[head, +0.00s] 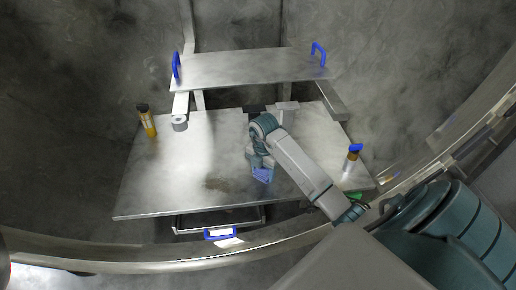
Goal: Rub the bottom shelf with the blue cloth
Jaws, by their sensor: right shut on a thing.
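The bottom shelf (150,190) is a wide, light metal plate across the middle of the head view. A brownish smudge (215,184) lies on it near the front, left of my right gripper. My right arm reaches in from the lower right, and my right gripper (261,166) points down over the shelf. It is shut on the blue cloth (263,176), which hangs at or just above the metal right of the smudge. I cannot tell whether the cloth touches the shelf. The arm hides part of the shelf's right side. My left gripper is out of view.
An upper shelf (245,68) with blue handles stands behind. An amber bottle (147,121) and a white roll (180,123) are at left. A blue-topped bottle (352,158) and a green item (355,195) are at right. A blue-handled drawer (220,233) sits below.

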